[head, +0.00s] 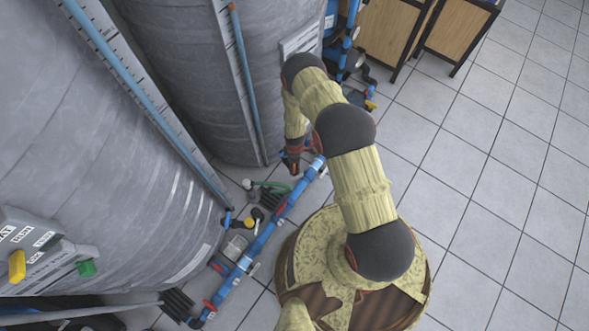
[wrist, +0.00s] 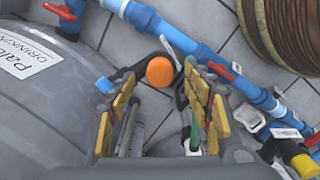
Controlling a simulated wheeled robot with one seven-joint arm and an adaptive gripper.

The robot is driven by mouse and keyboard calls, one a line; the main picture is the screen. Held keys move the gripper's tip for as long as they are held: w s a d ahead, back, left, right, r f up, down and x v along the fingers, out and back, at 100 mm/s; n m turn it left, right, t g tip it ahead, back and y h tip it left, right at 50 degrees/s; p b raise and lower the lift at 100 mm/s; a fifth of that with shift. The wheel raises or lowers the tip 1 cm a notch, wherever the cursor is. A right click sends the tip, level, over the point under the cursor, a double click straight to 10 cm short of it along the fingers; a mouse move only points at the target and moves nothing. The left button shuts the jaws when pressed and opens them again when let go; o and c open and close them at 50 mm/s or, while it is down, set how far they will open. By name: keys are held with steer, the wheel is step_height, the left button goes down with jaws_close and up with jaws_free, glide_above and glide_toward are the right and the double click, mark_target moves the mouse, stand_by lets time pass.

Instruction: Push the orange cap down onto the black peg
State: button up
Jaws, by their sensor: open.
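The orange cap (wrist: 160,71) shows as a round disc in the wrist view, just ahead of and between the fingertips of my gripper (wrist: 159,82). The gripper is open, with one yellow-padded finger on each side and nothing held. Dark parts show around the cap, but I cannot tell which is the black peg or whether the cap sits on it. In the head view my gripper (head: 291,162) points down beside the tanks, above the blue pipe. I cannot make out the cap there.
A blue pipe (wrist: 185,40) with red-handled valves runs past the cap. A grey tank (wrist: 45,105) stands close at left in the wrist view. Two large grey tanks (head: 75,110) fill the left of the head view. Tiled floor (head: 500,190) is clear at right.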

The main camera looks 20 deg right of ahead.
step_height(320, 180, down, 2)
steer(key=shift+f, duration=0.1)
steer(key=shift+c, duration=1.3)
steer(key=c, duration=0.7)
